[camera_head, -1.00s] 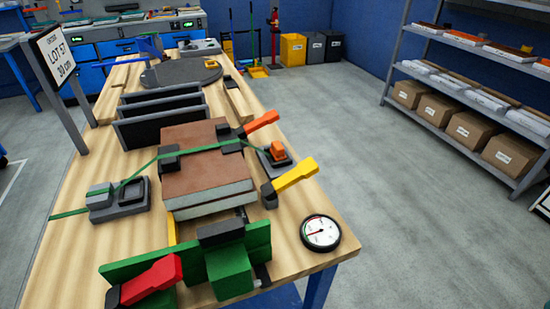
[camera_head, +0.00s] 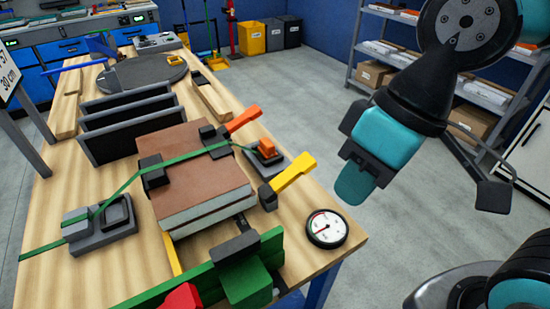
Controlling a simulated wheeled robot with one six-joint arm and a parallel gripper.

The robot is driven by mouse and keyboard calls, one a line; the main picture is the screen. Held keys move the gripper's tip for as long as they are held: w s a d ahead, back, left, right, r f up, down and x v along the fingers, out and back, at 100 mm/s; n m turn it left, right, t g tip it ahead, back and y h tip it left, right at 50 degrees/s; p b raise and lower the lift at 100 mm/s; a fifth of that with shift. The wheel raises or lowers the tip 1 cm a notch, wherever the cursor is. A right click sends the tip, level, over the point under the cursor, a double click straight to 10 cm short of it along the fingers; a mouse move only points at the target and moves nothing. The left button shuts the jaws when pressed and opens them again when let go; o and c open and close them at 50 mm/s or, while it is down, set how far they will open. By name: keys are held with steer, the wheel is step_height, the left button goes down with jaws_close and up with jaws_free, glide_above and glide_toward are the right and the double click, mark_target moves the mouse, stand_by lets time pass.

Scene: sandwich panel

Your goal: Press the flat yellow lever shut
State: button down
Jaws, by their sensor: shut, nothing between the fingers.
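The yellow lever (camera_head: 292,173) stands out from a dark pivot block on the right side of the panel stack, slanting up and to the right. The sandwich panel (camera_head: 190,176) has a brown top and pale grey layers, with a green strap (camera_head: 185,158) across it. My gripper (camera_head: 356,186) is shut and empty, pointing down, to the right of the lever in the picture and apart from it. It shows beyond the table's right edge.
An orange lever (camera_head: 243,118) is just behind the yellow one. A round gauge (camera_head: 327,228) lies near the table's front right corner. A green clamp (camera_head: 245,275) and red handle (camera_head: 182,297) are at the front. Black upright dividers (camera_head: 130,118) stand behind the panel.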

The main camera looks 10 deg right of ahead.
steer(key=n+h+p, duration=0.3)
steer(key=n+p, duration=0.5)
steer(key=p, duration=0.4)
glide_above(305, 161)
steer(key=f, duration=0.6)
steer(key=d+f, duration=0.1)
steer(key=f, duration=0.2)
steer(key=shift+s+f, duration=0.25)
steer(key=shift+w+f, duration=0.1)
steer(key=shift+f, duration=0.15)
steer(key=shift+b, duration=0.3)
steer(key=shift+a+f+b, duration=0.2)
steer(key=shift+f+b, duration=1.1)
steer(key=shift+f, duration=0.45)
steer(key=shift+a+f+b, duration=0.15)
steer(key=shift+f+b, duration=1.1)
steer(key=shift+f, duration=0.5)
